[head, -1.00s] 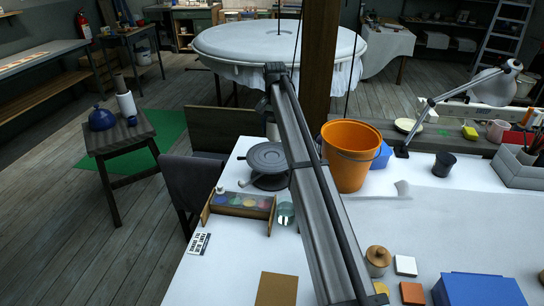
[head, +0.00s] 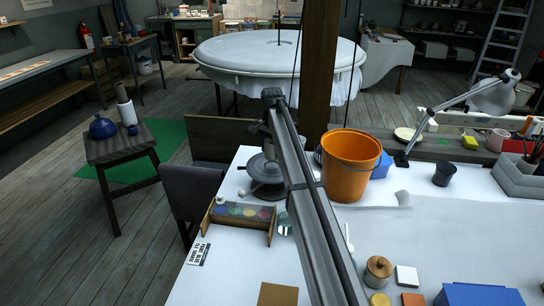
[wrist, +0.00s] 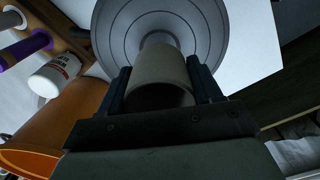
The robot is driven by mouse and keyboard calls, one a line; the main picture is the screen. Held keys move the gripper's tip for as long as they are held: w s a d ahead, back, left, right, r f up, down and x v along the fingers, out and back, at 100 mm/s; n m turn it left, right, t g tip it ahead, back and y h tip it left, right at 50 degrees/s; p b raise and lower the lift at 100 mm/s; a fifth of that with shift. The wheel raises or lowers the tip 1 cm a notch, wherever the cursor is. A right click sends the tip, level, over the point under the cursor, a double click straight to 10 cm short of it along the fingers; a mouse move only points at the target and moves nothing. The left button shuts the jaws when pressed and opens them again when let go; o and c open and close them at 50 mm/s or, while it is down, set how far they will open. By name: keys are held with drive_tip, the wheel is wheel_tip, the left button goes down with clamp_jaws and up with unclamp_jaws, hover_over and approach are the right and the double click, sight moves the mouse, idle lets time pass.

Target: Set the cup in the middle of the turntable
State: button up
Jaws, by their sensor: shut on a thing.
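The grey-beige cup (wrist: 160,72) is between the two dark fingers of my gripper (wrist: 160,92) in the wrist view, and the jaws are shut on it. Its far end points toward the middle of the round grey turntable (wrist: 112,32), which has ringed grooves. In the head view my gripper (head: 262,132) is above the turntable (head: 257,173), with the cup (head: 269,151) low over the disc. I cannot tell whether the cup touches the disc. My arm partly hides the turntable's right side.
An orange bucket (head: 347,168) stands close to the right of the turntable. A wooden paint box (head: 237,217) lies in front of it. A white labelled bottle (wrist: 54,77) shows in the wrist view. A chair (head: 192,195) is at the left edge of the white table (head: 235,262).

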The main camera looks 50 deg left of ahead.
sight(272, 157)
drive_tip(key=shift+f, duration=1.7)
drive_tip(key=shift+f, duration=0.4)
drive_tip(key=o, duration=1.1)
drive_tip(key=shift+o, duration=0.2)
wheel_tip(272, 157, up, 13)
drive_tip(key=shift+f, duration=0.1)
